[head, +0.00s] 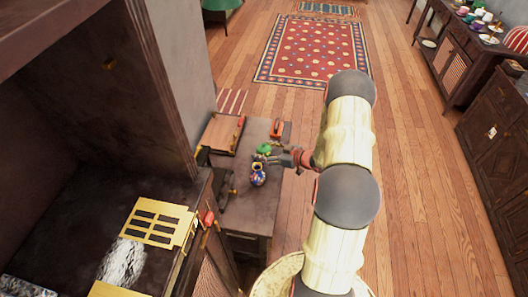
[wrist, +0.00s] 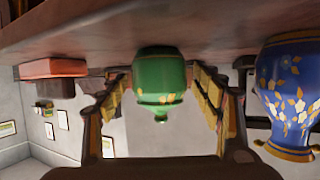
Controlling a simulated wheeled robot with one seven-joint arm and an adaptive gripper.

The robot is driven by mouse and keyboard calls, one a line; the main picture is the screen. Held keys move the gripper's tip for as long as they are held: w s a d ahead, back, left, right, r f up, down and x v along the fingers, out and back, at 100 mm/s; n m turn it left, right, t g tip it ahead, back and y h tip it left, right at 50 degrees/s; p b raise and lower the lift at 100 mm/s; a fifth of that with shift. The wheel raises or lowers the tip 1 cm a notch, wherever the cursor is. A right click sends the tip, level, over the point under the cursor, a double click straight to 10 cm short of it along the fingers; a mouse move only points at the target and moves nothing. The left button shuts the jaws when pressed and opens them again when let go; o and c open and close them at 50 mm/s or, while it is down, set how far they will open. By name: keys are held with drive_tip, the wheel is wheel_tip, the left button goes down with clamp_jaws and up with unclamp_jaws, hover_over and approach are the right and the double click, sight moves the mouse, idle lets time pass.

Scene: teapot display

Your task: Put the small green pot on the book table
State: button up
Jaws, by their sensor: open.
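The small green pot (head: 263,149) stands on a dark table (head: 250,218) in the head view. In the wrist view, which is upside down, the green pot (wrist: 160,75) sits between my two fingers. My gripper (head: 279,154) reaches in from the right at the table's edge. Its fingers (wrist: 163,88) are open on either side of the pot, with a gap showing at its left; contact at the right is unclear. I cannot tell whether this is the book table.
A blue patterned vase (head: 258,174) stands close to the green pot; it also shows at right in the wrist view (wrist: 289,90). A red object (head: 281,129) lies at the table's far edge. A dark cabinet (head: 100,215) stands near left. Wooden floor (head: 412,170) is open at right.

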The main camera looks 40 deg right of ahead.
drive_tip(key=p+v, duration=0.2)
drive_tip(key=v, duration=1)
drive_tip(key=shift+p, duration=0.4)
drive_tip(key=shift+f, duration=0.1)
